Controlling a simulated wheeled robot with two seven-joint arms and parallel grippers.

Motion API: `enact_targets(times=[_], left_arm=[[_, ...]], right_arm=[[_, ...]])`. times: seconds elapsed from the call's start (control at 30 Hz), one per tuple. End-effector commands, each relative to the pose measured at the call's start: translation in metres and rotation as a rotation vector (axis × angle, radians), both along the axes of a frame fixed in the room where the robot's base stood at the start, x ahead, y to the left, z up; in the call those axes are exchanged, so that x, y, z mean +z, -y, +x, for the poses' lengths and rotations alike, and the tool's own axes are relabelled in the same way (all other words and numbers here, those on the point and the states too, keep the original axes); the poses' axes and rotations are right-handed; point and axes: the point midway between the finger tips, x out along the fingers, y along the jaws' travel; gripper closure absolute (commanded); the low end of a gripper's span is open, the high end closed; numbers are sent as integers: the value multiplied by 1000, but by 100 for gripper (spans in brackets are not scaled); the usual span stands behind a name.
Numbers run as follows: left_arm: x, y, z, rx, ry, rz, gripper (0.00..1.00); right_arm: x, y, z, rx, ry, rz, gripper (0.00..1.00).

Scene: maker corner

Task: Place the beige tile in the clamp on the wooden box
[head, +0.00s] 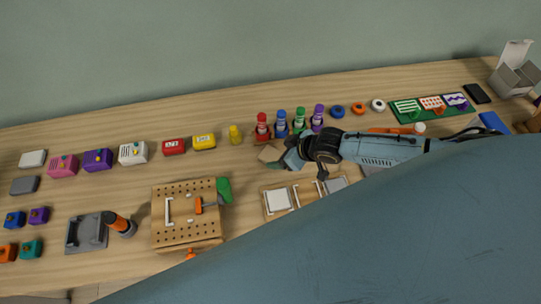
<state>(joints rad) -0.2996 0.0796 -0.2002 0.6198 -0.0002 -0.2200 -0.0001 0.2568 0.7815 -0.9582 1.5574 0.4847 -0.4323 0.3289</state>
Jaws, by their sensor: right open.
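A beige-brown tile (269,154) is at the middle of the table, right beside the fingers of my right gripper (284,162). The gripper is open; whether the tile lies between its fingers or only beside them is too small to tell. The wooden box (162,238), with a holed top, stands to the left. On its top are a white bracket (168,210) and an orange part (199,205), which look like the clamp. A green handle (224,190) is at the box's right edge. My left gripper is not in view.
A wooden tray (268,211) with a white tile (278,199) and a grey one is right of the box. A grey base (72,236) with an orange-black tool (118,223) is left. Several bottles, including a red one (262,125), stand behind my right gripper.

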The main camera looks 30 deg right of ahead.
Motion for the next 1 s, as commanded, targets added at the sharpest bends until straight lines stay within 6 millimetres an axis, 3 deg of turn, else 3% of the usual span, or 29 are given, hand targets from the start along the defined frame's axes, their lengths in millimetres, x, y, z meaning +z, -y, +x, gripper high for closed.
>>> enact_targets(times=[0.2,0.57,0.9,1.0], left_arm=[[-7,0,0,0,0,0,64],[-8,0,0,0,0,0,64],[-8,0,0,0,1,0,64],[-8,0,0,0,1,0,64]], right_arm=[[-25,-11,16,-1,1,0,20],[-31,-14,21,1,0,-1,20],[-31,-14,21,0,0,0,63],[-31,-14,21,0,0,0,72]])
